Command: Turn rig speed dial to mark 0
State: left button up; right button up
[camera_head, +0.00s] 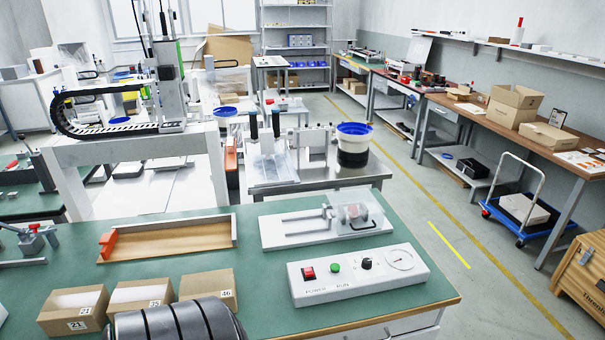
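The white control box (358,279) sits on the green bench top, right of centre. On its top face are a red POWER switch (308,273), a green RUN button (335,267), a black dial knob (366,263) and a round white gauge (400,259). The marks around the knob and its pointer are too small to read. Behind the box stands the rig (325,222), a white plate with a rod fixture and a clear cover. Neither of my grippers is in view, and nothing touches the knob.
Several numbered cardboard boxes (140,295) stand at the bench's front left. A wooden tray (170,240) with a red block lies behind them. A black ribbed shape hides part of the front edge. Bench top around the control box is mostly clear.

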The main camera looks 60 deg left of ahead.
aim_at(366, 263)
jog(key=k+u, duration=0.15)
jog(key=u, duration=1.2)
